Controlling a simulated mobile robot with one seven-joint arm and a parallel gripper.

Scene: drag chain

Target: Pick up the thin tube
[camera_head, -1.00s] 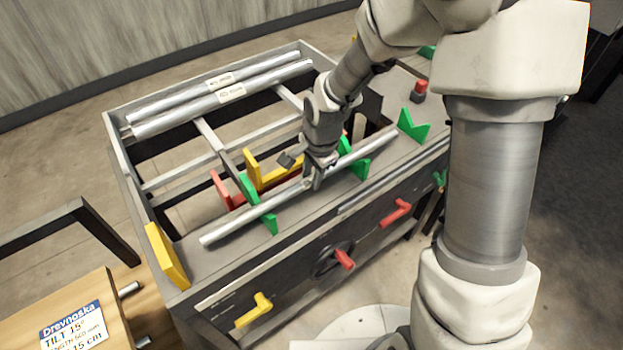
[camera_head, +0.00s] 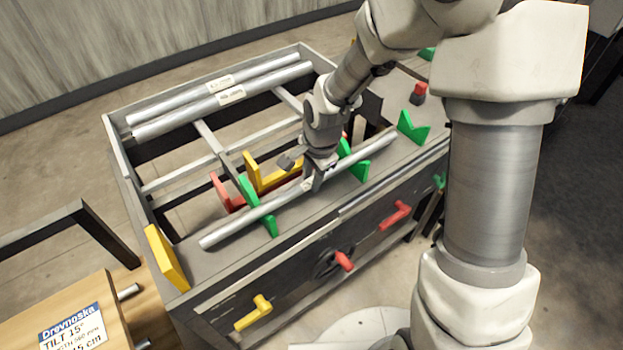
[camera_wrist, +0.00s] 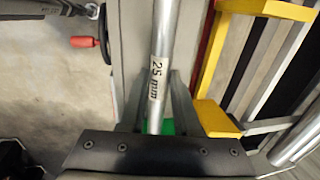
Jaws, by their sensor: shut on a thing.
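A metal tube (camera_head: 240,223) lies slantwise along the front of the bench, at the green V-shaped holders (camera_head: 352,160). In the wrist view the tube (camera_wrist: 163,35) carries a "25 mm" label and runs up between my fingers. My gripper (camera_head: 312,183) is shut on this tube near its middle, from above. The fingertips (camera_wrist: 155,105) are on both sides of it. Two more labelled metal tubes lie side by side at the back of the bench, the far tube (camera_head: 170,103) and the near tube (camera_head: 185,120). I cannot read their labels.
A yellow bracket (camera_head: 268,180) and a red bracket (camera_head: 224,192) stand behind the held tube. A yellow block (camera_head: 165,258) is at the bench's left corner. Red handles (camera_head: 397,213) and a yellow handle (camera_head: 255,312) stick out of the front. A red button (camera_head: 419,92) is at right.

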